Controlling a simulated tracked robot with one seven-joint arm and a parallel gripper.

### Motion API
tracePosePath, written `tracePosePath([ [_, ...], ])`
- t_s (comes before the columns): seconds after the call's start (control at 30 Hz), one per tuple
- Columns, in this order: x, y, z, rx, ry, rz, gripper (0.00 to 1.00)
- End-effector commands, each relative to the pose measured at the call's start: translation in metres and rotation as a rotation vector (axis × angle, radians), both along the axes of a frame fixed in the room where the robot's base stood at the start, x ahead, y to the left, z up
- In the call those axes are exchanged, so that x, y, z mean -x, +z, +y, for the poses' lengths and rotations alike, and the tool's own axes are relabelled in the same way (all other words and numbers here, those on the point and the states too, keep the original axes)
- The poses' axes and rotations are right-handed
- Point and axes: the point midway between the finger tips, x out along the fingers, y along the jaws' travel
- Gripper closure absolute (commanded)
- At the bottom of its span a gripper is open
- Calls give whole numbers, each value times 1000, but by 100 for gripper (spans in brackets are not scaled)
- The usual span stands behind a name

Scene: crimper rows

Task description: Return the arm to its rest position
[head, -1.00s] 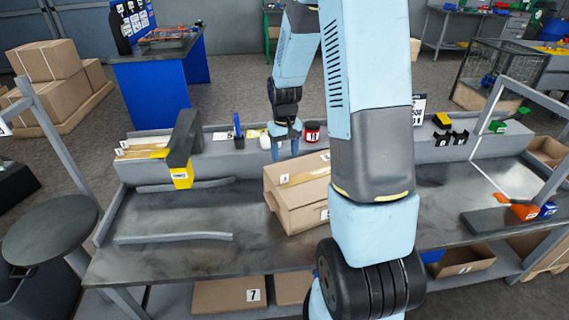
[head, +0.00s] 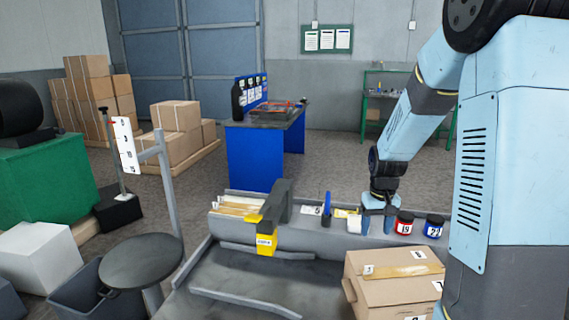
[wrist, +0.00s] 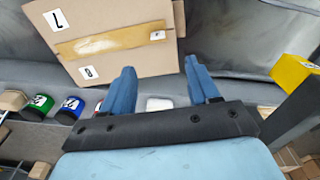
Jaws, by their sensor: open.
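My gripper (head: 379,204) is at the end of my pale blue arm in the head view, over the grey ledge at the back of the workbench. In the wrist view its two blue fingers (wrist: 162,90) stand apart with nothing between them. A cardboard box (head: 395,278) sits on the bench in front of and to the right of the gripper. The same box (wrist: 110,68) shows beyond the left finger in the wrist view.
Red (head: 404,223) and blue (head: 433,226) jars stand on the ledge right of my gripper. A yellow-and-grey crimper (head: 267,240) stands to its left. A blue table (head: 262,148) is behind; floor lies open beyond the ledge.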

Motion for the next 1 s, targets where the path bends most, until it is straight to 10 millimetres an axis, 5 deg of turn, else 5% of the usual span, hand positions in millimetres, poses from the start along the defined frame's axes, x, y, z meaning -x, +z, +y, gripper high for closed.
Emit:
tracePosePath([
  [0.5, 75, 121, 29, 23, -5, -176, 40],
  [1.0, 170, 191, 51, 12, -11, -343, 40],
])
